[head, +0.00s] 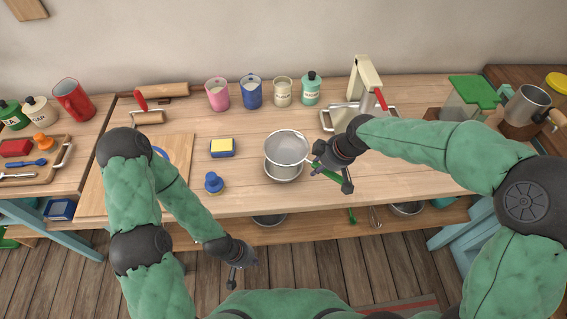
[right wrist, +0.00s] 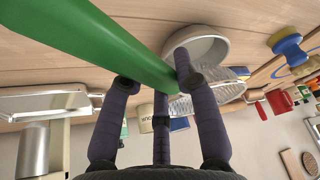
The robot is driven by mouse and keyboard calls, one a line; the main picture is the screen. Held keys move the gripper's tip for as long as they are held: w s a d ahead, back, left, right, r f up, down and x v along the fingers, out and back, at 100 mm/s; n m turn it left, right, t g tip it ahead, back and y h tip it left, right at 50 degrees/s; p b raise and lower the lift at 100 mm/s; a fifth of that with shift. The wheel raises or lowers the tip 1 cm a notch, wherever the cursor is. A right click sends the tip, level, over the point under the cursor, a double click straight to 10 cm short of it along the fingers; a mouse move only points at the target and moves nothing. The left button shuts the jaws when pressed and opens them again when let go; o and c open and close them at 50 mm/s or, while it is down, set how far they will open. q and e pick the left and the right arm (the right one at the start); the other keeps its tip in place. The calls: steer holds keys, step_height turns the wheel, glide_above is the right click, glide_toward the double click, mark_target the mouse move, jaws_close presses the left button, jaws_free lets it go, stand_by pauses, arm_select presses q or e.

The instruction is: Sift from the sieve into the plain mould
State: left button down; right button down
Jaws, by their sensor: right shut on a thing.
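The sieve (head: 288,145) is a pale grey round bowl with a green handle (head: 328,173). My right gripper (head: 333,169) is shut on the handle, which crosses between the fingers in the right wrist view (right wrist: 125,50). The plain mould (head: 284,175) is a round grey pan on the table, mostly hidden under the sieve in the head view. In the right wrist view the mould (right wrist: 198,46) shows beside the sieve's mesh (right wrist: 208,96). I cannot tell whether the sieve holds anything. My left gripper (head: 240,265) hangs in front of the table, away from both; its fingers are too small to read.
Mugs and jars (head: 251,93) line the back. A white press with a red handle (head: 367,95) stands behind my right arm. The tabletop in front of the press is partly free.

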steer(key=shift+s+a+r+p, duration=0.2)
steer(key=shift+r+p, duration=0.4)
steer(key=shift+r, duration=0.25)
steer(key=shift+s+a+r+p, duration=0.15)
steer(key=shift+r+p, duration=0.5)
steer(key=shift+r, duration=0.25)
steer(key=shift+s+a+r+p, duration=0.2)
steer(key=shift+r+p, duration=0.4)
steer(key=shift+r, duration=0.25)
steer(key=shift+d+f, duration=0.1)
